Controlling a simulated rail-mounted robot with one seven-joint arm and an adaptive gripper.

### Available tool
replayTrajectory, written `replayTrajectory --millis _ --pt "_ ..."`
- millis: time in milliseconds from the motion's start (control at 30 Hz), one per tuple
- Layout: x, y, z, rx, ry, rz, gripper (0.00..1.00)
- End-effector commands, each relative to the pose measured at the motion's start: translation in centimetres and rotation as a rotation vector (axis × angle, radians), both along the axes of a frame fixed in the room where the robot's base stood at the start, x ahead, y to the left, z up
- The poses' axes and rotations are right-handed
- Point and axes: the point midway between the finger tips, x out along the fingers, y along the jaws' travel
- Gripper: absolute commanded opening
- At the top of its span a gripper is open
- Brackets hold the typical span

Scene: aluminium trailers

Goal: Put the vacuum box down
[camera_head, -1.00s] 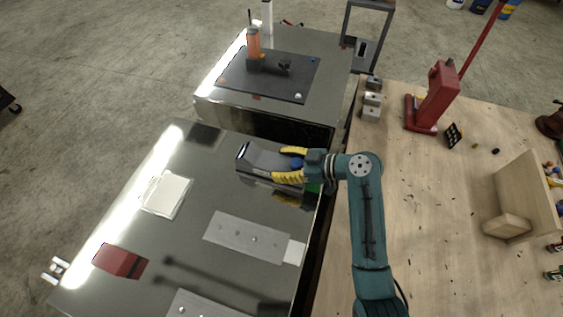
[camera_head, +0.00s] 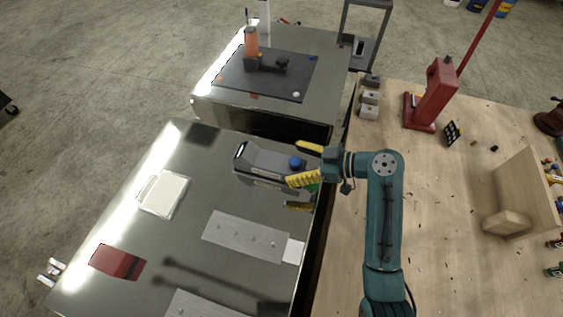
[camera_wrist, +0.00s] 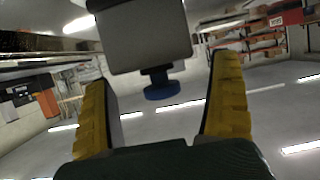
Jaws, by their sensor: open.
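The vacuum box (camera_head: 258,160) is a grey box with a blue round knob on its right end. In the head view it sits at the back right of the near metal trailer top (camera_head: 150,215). My gripper (camera_head: 303,164) is open just to its right, with its yellow fingers spread on either side of the knob end. In the wrist view the grey box (camera_wrist: 145,38) and blue knob (camera_wrist: 162,91) show ahead, between the fingers and apart from them. The underside of the box is hidden in both views.
A red box (camera_head: 117,262), a white pad (camera_head: 164,194) and a drilled metal plate (camera_head: 243,237) lie on the near trailer. A second trailer with a dark mat (camera_head: 265,76) stands behind, across a gap. A wooden bench (camera_head: 450,200) with a red press (camera_head: 433,95) is right.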

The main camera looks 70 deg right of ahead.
Motion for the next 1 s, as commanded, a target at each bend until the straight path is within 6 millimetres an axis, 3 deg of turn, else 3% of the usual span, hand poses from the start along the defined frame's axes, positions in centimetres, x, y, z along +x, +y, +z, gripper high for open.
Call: replayTrajectory --millis 100,300,700,767,867,1000 --pt "-3.0 -0.3 1.0 -0.003 -0.001 -0.006 0.93" --pt "-6.3 -0.2 2.5 -0.001 -0.001 -0.002 0.93" --pt "-6.7 -0.1 3.0 -0.001 0.001 0.002 0.93" --pt "-5.7 0.0 3.2 -0.009 0.010 0.003 0.93" --pt "-1.7 0.7 4.5 -0.034 0.034 -0.002 0.93" --pt "6.9 3.9 8.9 -0.108 0.018 -0.042 0.93"
